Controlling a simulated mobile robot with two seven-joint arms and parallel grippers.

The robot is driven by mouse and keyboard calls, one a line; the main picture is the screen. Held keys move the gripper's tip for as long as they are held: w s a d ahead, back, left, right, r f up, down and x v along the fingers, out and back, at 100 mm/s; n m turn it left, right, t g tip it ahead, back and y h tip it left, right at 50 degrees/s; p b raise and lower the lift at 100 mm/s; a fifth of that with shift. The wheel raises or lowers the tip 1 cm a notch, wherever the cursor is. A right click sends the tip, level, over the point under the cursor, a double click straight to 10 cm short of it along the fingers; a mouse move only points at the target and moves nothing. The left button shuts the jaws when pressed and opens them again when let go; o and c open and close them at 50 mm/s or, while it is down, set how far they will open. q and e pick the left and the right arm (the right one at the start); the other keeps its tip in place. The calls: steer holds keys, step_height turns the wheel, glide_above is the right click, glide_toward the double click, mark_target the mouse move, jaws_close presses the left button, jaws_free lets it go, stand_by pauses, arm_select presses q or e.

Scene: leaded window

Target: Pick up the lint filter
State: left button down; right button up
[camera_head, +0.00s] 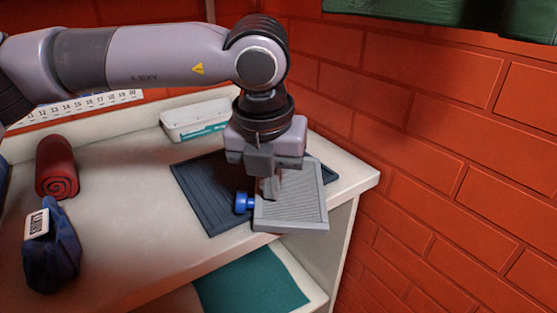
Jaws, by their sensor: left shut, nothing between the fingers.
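The lint filter appears to be the grey ribbed panel (300,208) with a blue knob (244,202) at its left side. It lies partly on a dark ribbed mat (205,197), and its front edge reaches the edge of the white bench. My left gripper (271,194) points down over the panel's left part, close to the blue knob. Its fingers are shut with nothing between them. Whether the fingertips touch the panel is hard to tell. My right gripper does not show.
A rolled red cloth (57,166) and a dark blue bag (51,245) with a white label stand at the left of the white bench (135,215). A white box (197,120) lies at the back. A teal sheet (250,279) lies on the shelf below. A brick wall (445,170) rises at right.

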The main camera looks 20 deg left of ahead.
arm_select(q)
steer(key=shift+s+a+r, duration=0.15)
steer(key=shift+s+a, duration=0.1)
steer(key=shift+s, duration=0.1)
steer(key=shift+w, duration=0.1)
